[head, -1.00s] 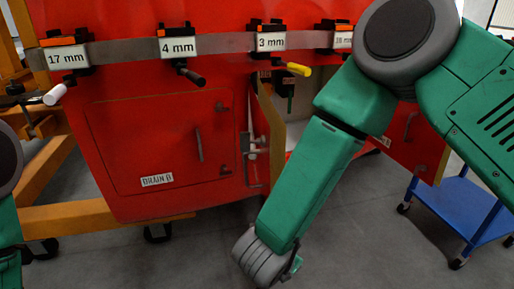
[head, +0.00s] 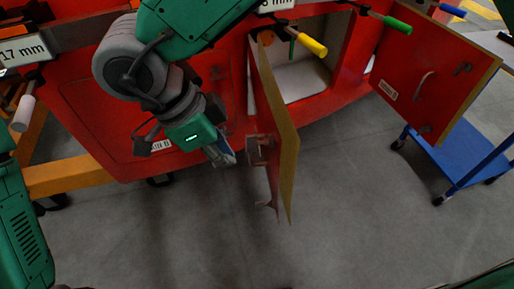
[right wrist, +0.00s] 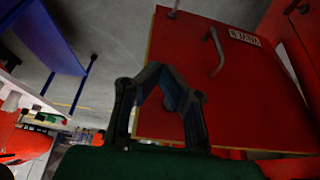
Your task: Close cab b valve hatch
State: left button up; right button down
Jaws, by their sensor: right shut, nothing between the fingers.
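The left of two open red hatch doors (head: 272,140) stands swung out toward me, almost edge-on, in the head view. Its tan edge faces right and its handle side faces left. The right wrist view shows a red door (right wrist: 225,75) with a handle and an upside-down label ending in B; it appears to be the same door. My right gripper (head: 225,155) is shut and empty, just left of this door in the head view. In the right wrist view its fingertips (right wrist: 157,72) overlap the door; I cannot tell whether they touch. My left gripper is out of view.
A second open red door (head: 435,75) stands right of the open compartment (head: 300,72). Yellow (head: 312,46) and green (head: 397,25) handles stick out above. A blue cart (head: 455,165) stands at right. A closed hatch (head: 95,110) lies behind my right arm. Grey floor is clear below.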

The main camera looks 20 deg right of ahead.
jog(key=b, duration=0.1)
send_over(277, 190)
jog(key=a, duration=0.2)
jog(key=shift+f, duration=4.45)
jog(key=shift+a, duration=0.1)
